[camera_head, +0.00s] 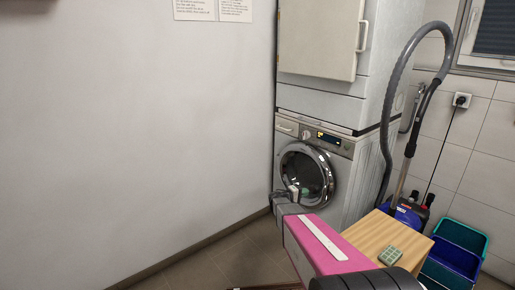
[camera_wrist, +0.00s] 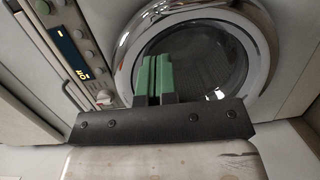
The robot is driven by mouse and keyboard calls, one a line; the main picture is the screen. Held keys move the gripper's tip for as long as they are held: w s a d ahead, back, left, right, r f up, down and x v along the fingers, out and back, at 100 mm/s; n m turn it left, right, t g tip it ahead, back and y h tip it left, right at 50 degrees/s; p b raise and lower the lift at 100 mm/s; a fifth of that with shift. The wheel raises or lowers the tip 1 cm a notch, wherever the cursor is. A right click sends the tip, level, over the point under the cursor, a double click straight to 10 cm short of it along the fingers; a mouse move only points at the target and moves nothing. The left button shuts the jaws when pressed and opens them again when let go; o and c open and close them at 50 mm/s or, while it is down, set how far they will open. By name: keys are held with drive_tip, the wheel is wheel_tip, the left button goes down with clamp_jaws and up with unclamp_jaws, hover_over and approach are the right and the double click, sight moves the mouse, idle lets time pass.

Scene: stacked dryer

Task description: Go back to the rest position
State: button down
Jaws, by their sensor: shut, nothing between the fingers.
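My gripper (camera_head: 293,191) is in front of the lower machine (camera_head: 345,170), near its round door (camera_head: 318,172). In the wrist view my gripper (camera_wrist: 153,77) has its green fingers together, with nothing between them. Behind them is the round glass door (camera_wrist: 205,60) with its chrome ring; it looks closed. The lit display and buttons of the control panel (camera_wrist: 72,50) show at the left of the wrist view. I cannot tell whether the fingers touch the door. My pink arm reaches from the bottom of the head view toward the machine.
An upper unit (camera_head: 317,38) with a pale door stands on the lower machine. A wooden top (camera_head: 365,236) with a small green object (camera_head: 390,256) is right of my arm. A vacuum hose (camera_head: 388,110) and bins (camera_head: 462,236) stand at right. Plain wall (camera_head: 130,130) fills the left.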

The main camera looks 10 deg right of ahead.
drive_tip(key=s+a+f+m+g+y, duration=0.1)
drive_tip(key=s+a+m+g+y, duration=0.15)
drive_tip(key=s, duration=0.55)
drive_tip(key=s+a+m+g+y, duration=0.1)
drive_tip(key=s+g+y, duration=0.25)
drive_tip(key=s, duration=0.35)
drive_tip(key=s+a+r+y, duration=0.2)
drive_tip(key=s+a+y, duration=0.8)
drive_tip(key=s+a, duration=0.2)
drive_tip(key=shift+s+a+m, duration=0.3)
drive_tip(key=shift+a+m, duration=0.05)
drive_tip(key=shift+a, duration=0.3)
